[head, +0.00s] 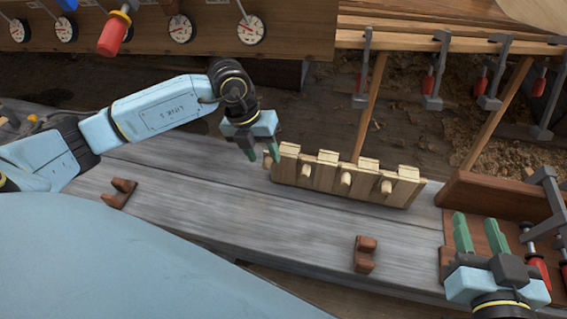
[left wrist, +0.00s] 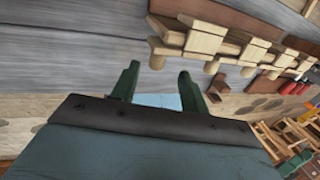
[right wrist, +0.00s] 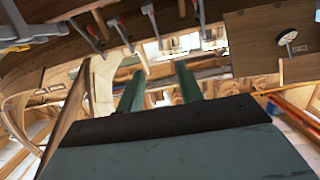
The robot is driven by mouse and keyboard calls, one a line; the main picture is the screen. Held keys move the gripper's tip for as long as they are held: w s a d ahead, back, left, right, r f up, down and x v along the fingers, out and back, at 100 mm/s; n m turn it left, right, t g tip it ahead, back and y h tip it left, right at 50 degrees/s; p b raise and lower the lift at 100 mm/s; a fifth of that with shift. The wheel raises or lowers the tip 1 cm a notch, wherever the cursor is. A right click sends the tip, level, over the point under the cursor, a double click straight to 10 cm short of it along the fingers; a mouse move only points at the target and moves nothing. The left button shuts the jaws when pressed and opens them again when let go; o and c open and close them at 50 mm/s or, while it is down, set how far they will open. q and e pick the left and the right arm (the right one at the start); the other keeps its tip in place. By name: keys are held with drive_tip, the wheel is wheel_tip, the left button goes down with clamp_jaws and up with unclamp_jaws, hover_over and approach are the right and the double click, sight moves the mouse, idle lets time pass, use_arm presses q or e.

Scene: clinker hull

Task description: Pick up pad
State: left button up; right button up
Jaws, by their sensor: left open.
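A row of pale wooden pads (head: 287,160) with round pegs stands along the far edge of the grey plank; which one is meant I cannot tell. My left gripper (head: 260,153) is open beside the leftmost pad, its fingertips close to that pad's peg (head: 267,161). In the left wrist view this peg (left wrist: 157,58) shows just beyond the gap between the open fingers (left wrist: 157,76); contact cannot be told. The row of pads also shows there (left wrist: 205,40). My right gripper (head: 477,220) is open and empty at the lower right; its fingers also show in the right wrist view (right wrist: 158,78).
The grey plank (head: 210,200) has bare room in front of the pads. Two small brown brackets (head: 120,192) (head: 365,253) sit on it. A brown wooden tray (head: 500,192) lies at the right, with red-handled clamps (head: 540,270) near it. Clamps (head: 435,75) hang on the hull behind.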

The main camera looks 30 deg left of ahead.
sight(266, 161)
use_arm(q)
drive_tip(key=shift+b+x, duration=0.35)
drive_tip(key=shift+x, duration=0.65)
drive_tip(key=b+x, duration=0.1)
drive_tip(key=x, duration=0.1)
drive_tip(key=b+x, duration=0.1)
drive_tip(key=x, duration=0.1)
drive_tip(key=shift+w+a+f+b, duration=0.15)
drive_tip(key=shift+a+b, duration=0.15)
drive_tip(key=shift+b, duration=0.05)
drive_tip(key=shift+d+f, duration=0.1)
drive_tip(key=shift+f, duration=0.2)
use_arm(e)
wheel_tip(266, 161, up, 11)
drive_tip(key=s+a+t+y, duration=0.1)
drive_tip(key=s+t+y, duration=0.1)
drive_tip(key=t, duration=0.6)
drive_tip(key=shift+t+y, duration=0.3)
drive_tip(key=shift+y, duration=0.3)
drive_tip(key=shift+s+a, duration=0.1)
use_arm(q)
clamp_jaws()
